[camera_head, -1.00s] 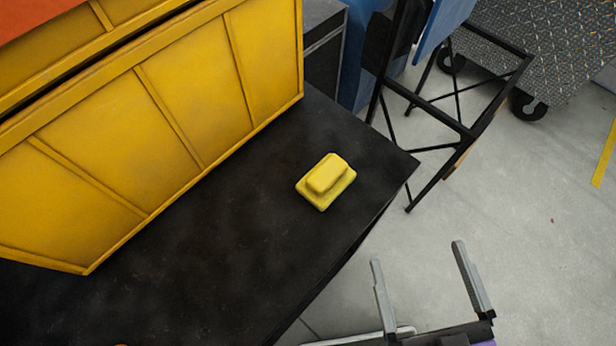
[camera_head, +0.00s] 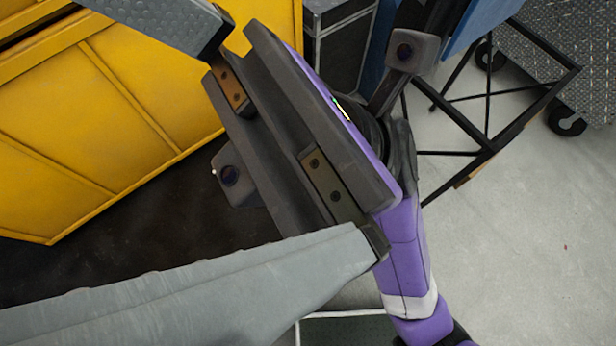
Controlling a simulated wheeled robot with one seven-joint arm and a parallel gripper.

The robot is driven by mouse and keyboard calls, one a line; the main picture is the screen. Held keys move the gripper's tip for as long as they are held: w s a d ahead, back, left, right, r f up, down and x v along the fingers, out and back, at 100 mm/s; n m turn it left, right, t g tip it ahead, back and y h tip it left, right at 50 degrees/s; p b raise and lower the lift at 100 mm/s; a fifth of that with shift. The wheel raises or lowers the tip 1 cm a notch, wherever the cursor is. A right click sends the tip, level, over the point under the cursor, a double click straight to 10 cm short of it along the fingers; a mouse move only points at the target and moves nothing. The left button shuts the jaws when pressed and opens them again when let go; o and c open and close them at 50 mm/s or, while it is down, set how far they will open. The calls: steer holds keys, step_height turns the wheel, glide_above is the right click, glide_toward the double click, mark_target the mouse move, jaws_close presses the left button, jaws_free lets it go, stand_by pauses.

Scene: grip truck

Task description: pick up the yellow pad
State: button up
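The yellow pad does not show now; my arm and gripper cover the part of the black table (camera_head: 90,248) where it lay in the earlier view. My gripper (camera_head: 125,160) is large and close to the camera, with its two grey fingers wide apart and pointing left. One finger crosses the upper left and the other crosses the lower left; their tips run out of the picture. Nothing shows between the fingers except the background, so it looks empty.
A large yellow bin (camera_head: 110,120) stands on the table at the left. A black case (camera_head: 338,45) is behind it. A black metal stand (camera_head: 480,150) and a wheeled tread-plate cart (camera_head: 580,50) are at the right. Grey floor (camera_head: 530,250) is open at the lower right.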

steer(key=s+a+f+n+g+h, duration=0.1)
steer(key=s+a+f+n+h, duration=0.55)
steer(key=n+h, duration=0.45)
step_height(320, 180, down, 9)
steer(key=a+n+t+h+b, duration=0.2)
steer(key=n+t+h, duration=0.2)
steer(key=h, duration=0.1)
steer(key=w+d+f+n+t+h, duration=0.2)
steer(key=w+d+f+t+h, duration=0.25)
steer(key=w+f, duration=0.4)
steer(key=w+d+f+t+h, duration=0.1)
steer(key=w+d+f+t, duration=0.1)
steer(key=w+d, duration=0.1)
steer(key=w+d+f+n+t+h, duration=0.1)
steer(key=w+d+f+t+h, duration=0.1)
steer(key=w+d, duration=0.1)
steer(key=w+d+f+n+t+h+b, duration=0.1)
steer(key=w+d+f+t+h, duration=0.1)
steer(key=w+d, duration=0.1)
steer(key=shift+w+d+f, duration=0.15)
steer(key=shift+w+d, duration=0.05)
steer(key=shift+d, duration=0.1)
steer(key=shift+w+d+f+p, duration=0.1)
steer(key=shift+f+p, duration=0.55)
steer(key=shift+f, duration=1.25)
steer(key=shift+d+f+p, duration=0.1)
steer(key=shift+f+p, duration=0.5)
steer(key=shift+f, duration=1.3)
steer(key=c, duration=1.1)
steer(key=shift+r, duration=0.1)
